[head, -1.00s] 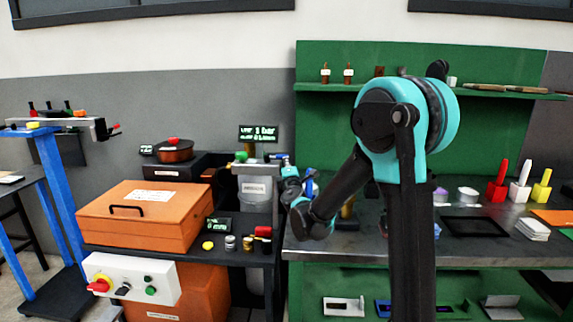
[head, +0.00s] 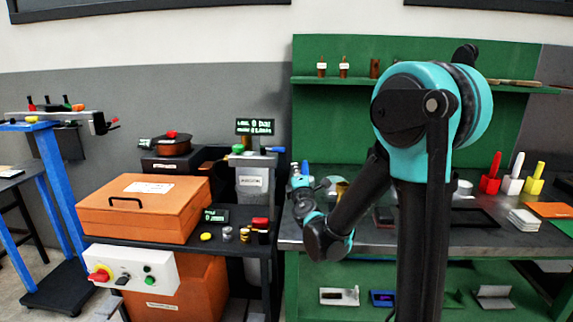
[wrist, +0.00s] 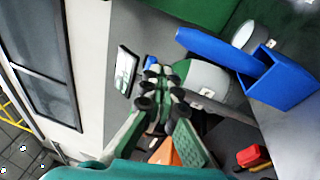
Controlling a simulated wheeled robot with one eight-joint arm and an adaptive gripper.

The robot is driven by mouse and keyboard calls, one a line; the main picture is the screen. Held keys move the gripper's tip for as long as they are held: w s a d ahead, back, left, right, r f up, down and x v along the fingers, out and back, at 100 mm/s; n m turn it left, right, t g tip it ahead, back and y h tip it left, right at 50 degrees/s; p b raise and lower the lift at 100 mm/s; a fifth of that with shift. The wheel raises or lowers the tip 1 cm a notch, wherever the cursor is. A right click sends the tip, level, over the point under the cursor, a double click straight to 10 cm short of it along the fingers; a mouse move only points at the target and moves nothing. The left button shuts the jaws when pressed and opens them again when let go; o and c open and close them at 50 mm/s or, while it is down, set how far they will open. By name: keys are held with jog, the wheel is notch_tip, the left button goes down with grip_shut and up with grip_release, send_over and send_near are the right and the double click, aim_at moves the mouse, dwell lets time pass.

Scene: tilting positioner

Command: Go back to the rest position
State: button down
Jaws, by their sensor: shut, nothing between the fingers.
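My gripper (wrist: 158,92) is shut and empty in the wrist view. Its two dark-padded fingers meet in front of a grey cylinder (wrist: 210,80), and I cannot tell how far apart they are. In the head view my arm bends down from a teal elbow, and its end is near the left edge of the green workbench (head: 390,237), above and beside the bench top. The fingers are too small there to make out.
A grey canister with a lit display (head: 255,127) stands left of my wrist. An orange case (head: 145,208) and small items lie on the dark table. In the wrist view a blue box (wrist: 288,88) and a red-topped block (wrist: 252,157) are at the right. Colored holders (head: 512,183) stand on the bench's right.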

jog(key=s+d+f+m+g+h, duration=0.25)
jog(key=s+d+m, duration=0.2)
jog(key=d, duration=0.35)
jog(key=s+d+f+m+g+h, duration=0.25)
jog(key=d+m+h, duration=0.2)
jog(key=d, duration=0.35)
jog(key=s+d+f+m+g+h, duration=0.1)
jog(key=s+d+f+m+h, duration=0.2)
jog(key=d+m, duration=0.45)
jog(key=s+d+f+g, duration=0.1)
jog(key=s+f, duration=0.2)
jog(key=s+d+f+m+g+y, duration=0.1)
jog(key=s+f+g, duration=0.1)
jog(key=s+f, duration=0.1)
jog(key=s+d+f+m+g, duration=0.1)
jog(key=s+f+g, duration=0.1)
jog(key=s, duration=0.2)
jog(key=shift+d+f+m+y, duration=0.25)
jog(key=shift+d+f+y, duration=0.15)
jog(key=s+a+f+m+g+y, duration=0.2)
jog(key=s+a+f+g+y, duration=0.2)
jog(key=s+a+f, duration=0.3)
jog(key=s+y, duration=0.1)
jog(key=s, duration=0.3)
jog(key=shift+s+f, duration=0.2)
jog(key=shift+s, duration=0.2)
